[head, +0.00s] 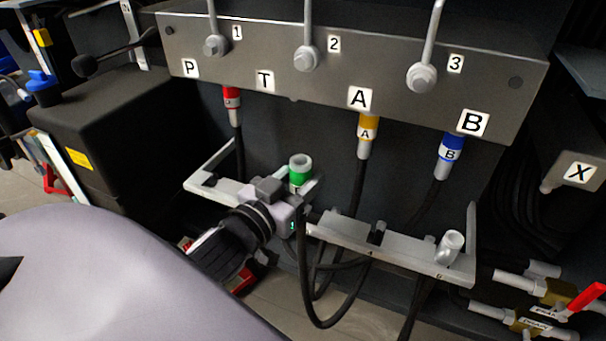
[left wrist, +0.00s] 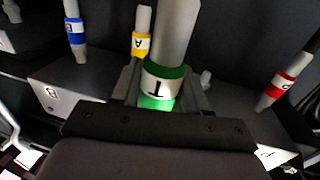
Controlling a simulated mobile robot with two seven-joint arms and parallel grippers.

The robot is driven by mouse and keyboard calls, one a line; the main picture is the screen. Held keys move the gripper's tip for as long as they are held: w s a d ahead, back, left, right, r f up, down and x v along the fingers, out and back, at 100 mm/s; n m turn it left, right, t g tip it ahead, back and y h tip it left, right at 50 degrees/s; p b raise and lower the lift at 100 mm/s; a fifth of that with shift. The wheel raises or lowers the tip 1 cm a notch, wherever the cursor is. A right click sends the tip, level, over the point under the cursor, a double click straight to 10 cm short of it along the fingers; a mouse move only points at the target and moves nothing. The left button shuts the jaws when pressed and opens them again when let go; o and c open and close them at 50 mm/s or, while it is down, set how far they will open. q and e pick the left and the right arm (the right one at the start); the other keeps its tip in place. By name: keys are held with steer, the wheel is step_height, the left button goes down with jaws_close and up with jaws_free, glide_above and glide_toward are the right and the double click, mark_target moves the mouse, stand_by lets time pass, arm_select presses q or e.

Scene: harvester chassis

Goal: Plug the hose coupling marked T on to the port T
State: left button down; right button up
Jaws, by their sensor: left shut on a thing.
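The T coupling (head: 300,170) has a green band and a pale open end pointing up. My left gripper (head: 297,188) is shut on the coupling, with a black hose hanging below. The T label (head: 265,80) is on the grey manifold block, up and to the left of the coupling. Port T is mostly hidden under the block's lower edge; only a small tip (head: 294,98) shows there. The coupling is below the block, clearly apart from it. My right gripper is not in view.
The red P (head: 232,98), yellow A (head: 368,128) and blue B (head: 451,155) couplings hang from the manifold block (head: 400,100) on either side. A pale holder rail (head: 345,235) runs behind and beside my gripper. A capped white stub (head: 451,245) stands at its right end.

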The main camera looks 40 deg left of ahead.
arm_select(q)
steer(key=shift+r, duration=0.1)
steer(key=s+a+p, duration=0.1)
steer(key=s+a, duration=0.1)
steer(key=a, duration=0.6)
steer(key=shift+a+p, duration=0.35)
step_height(320, 180, down, 2)
steer(key=shift+f+b, duration=0.2)
steer(key=shift+b, duration=0.45)
steer(key=shift+w, duration=0.1)
